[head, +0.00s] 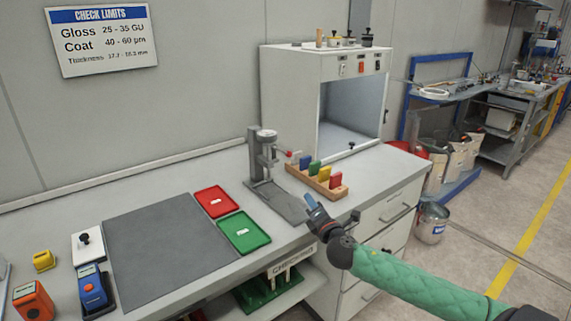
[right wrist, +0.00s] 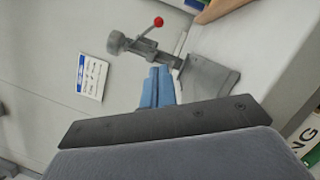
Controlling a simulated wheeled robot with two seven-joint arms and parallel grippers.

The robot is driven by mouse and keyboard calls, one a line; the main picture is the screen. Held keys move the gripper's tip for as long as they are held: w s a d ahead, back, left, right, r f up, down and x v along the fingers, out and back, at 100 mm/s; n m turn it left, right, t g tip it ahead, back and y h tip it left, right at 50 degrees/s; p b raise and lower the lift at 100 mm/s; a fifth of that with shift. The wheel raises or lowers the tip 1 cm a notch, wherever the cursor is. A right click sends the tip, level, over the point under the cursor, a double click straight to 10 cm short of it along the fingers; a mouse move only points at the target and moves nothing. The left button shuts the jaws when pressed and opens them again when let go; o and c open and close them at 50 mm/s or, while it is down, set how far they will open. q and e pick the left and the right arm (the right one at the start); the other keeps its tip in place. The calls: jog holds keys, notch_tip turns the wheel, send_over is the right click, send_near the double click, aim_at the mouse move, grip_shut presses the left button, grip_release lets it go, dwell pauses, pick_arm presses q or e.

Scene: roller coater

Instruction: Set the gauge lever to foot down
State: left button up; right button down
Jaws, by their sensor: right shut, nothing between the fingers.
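The grey thickness gauge (head: 262,160) stands upright on its flat base plate toward the back of the bench. Its lever (head: 289,153) ends in a small red knob and sticks out to the right of the column. In the right wrist view the gauge (right wrist: 205,76) lies turned on its side, with the red knob (right wrist: 158,21) at the end of the thin lever. My right gripper (head: 311,202) is shut and empty, with blue fingers (right wrist: 157,88), just right of the base plate and apart from the lever. My left gripper is not in view.
A wooden rack (head: 318,181) with coloured blocks stands right of the gauge. A red tray (head: 215,200) and green tray (head: 243,231) lie left of it, beside a dark mat (head: 160,250). A grey cabinet (head: 290,95) stands behind.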

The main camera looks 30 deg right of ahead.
jog(key=shift+w+d, duration=0.1)
jog(key=shift+w, duration=0.35)
jog(key=shift+w+d+r+p, duration=0.15)
jog(key=shift+w+p, duration=0.2)
jog(key=shift+w, duration=0.35)
jog(key=p+x, duration=0.1)
jog(key=x, duration=0.3)
jog(key=shift+w, duration=0.35)
jog(key=p, duration=0.4)
send_near(280, 150)
jog(key=w+d+f, duration=0.3)
jog(key=w, duration=0.4)
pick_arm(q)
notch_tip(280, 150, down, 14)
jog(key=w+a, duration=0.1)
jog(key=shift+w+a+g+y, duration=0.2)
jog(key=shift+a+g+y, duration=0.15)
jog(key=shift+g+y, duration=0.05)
pick_arm(e)
jog(key=shift+w+f, duration=0.15)
jog(key=shift+w, duration=0.35)
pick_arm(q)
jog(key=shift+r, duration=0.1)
